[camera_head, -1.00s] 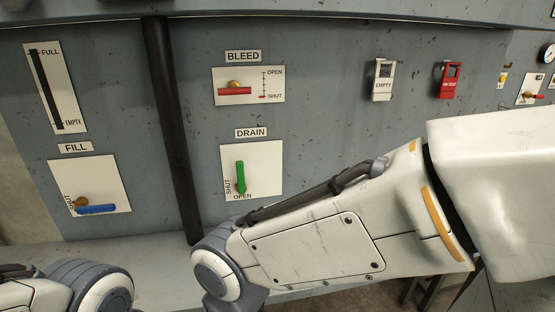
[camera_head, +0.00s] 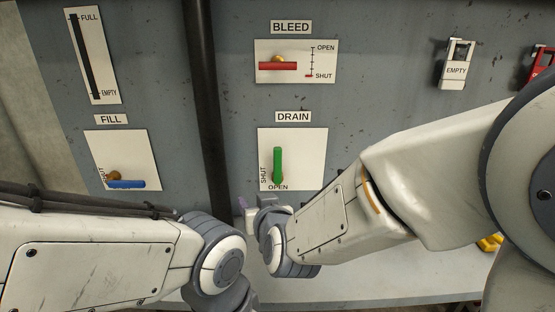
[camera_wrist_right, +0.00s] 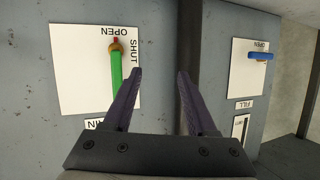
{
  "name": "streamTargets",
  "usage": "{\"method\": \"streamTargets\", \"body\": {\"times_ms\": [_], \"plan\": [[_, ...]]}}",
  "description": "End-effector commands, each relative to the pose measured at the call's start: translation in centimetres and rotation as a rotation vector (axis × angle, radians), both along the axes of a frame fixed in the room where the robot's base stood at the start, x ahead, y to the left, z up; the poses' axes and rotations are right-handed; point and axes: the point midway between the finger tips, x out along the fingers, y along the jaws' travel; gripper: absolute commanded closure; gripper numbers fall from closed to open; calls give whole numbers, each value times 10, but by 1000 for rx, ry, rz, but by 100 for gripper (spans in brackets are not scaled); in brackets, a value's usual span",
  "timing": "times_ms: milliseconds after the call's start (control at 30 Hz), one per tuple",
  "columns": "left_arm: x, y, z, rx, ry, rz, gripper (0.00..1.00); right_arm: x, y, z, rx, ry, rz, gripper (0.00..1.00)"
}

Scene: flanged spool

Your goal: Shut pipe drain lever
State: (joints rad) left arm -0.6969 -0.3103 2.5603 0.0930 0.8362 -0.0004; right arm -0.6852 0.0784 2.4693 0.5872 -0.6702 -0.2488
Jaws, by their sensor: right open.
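The green drain lever (camera_head: 278,163) stands upright on its white plate (camera_head: 312,150) under the DRAIN label. OPEN is printed at its lower end and SHUT along its left side. In the right wrist view the picture is turned over, and the lever (camera_wrist_right: 117,68) hangs down from its brass pivot. My right gripper (camera_wrist_right: 159,72) is open and empty, with the lever just outside the finger on the picture's left. In the head view that gripper (camera_head: 245,208) is partly hidden, below and left of the lever. My left arm shows, but its gripper fingers do not.
A black vertical pipe (camera_head: 205,100) runs left of the drain plate. The red bleed lever (camera_head: 278,66) is above, and the blue fill lever (camera_head: 126,184) is to the left. A white EMPTY tag (camera_head: 456,70) hangs at right. A pale ledge (camera_head: 390,286) lies below.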

Motion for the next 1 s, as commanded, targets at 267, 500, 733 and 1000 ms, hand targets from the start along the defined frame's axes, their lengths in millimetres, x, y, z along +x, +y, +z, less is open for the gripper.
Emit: {"method": "streamTargets", "body": {"times_ms": [267, 500, 733, 1000], "plan": [[0, 0, -15, 0, 0, 0, 43, 35, -40, 30, -25, -327, -248, 43], [0, 0, -12, 0, 0, 0, 43, 51, -48, 39, -34, -380, -292, 43], [0, 0, -5, 0, 0, 0, 43, 94, -49, 39, -34, -379, -292, 43], [0, 0, 2, 0, 0, 0, 43, 133, -48, 39, -32, -378, -288, 43]]}}
